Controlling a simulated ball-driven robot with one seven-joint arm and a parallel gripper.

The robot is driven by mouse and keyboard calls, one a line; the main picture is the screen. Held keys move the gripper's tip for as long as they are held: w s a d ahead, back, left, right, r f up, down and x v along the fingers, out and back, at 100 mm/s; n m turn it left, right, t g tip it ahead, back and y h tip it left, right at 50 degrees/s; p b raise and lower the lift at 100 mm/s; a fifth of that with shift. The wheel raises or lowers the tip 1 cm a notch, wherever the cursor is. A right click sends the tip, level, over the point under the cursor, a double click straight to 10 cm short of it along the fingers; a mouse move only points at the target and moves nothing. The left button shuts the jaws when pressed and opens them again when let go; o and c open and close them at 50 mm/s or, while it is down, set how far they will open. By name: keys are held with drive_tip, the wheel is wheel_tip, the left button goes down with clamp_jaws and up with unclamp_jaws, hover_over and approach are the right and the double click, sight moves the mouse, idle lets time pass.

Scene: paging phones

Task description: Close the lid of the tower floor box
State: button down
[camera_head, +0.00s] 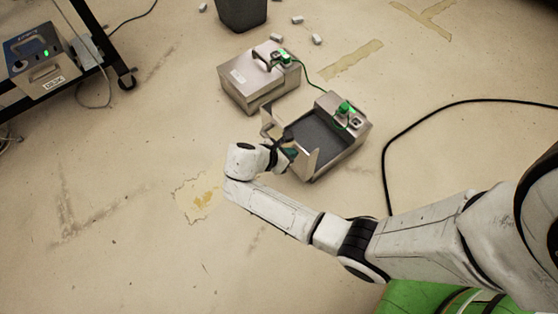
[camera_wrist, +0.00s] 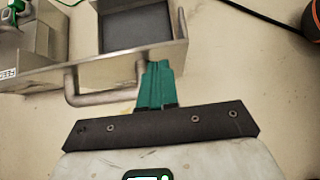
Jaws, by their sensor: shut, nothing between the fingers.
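The open floor box (camera_head: 335,150) is a metal case on the floor with a dark interior. Its lid (camera_head: 310,165) is raised, on the side facing my gripper. In the wrist view the lid (camera_wrist: 115,68) shows with a bar handle (camera_wrist: 100,98) on its outer face. My gripper (camera_head: 290,153) is at the lid's outer side, partly hidden by my wrist. Its teal fingers (camera_wrist: 155,82) are shut and empty, close beside the right end of the handle. I cannot tell whether they touch the lid.
A second metal floor box (camera_head: 258,78) with its lid down stands behind, left of the open one. A green cable links their plugs. A black cable (camera_head: 450,103) lies on the right. A dark bin (camera_head: 240,12) and a cart (camera_head: 85,50) stand farther back. The left floor is clear.

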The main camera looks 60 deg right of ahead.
drive_tip(key=shift+s+d, duration=0.15)
drive_tip(key=shift+d, duration=0.45)
drive_tip(key=shift+d+r, duration=0.1)
drive_tip(key=shift+r, duration=0.05)
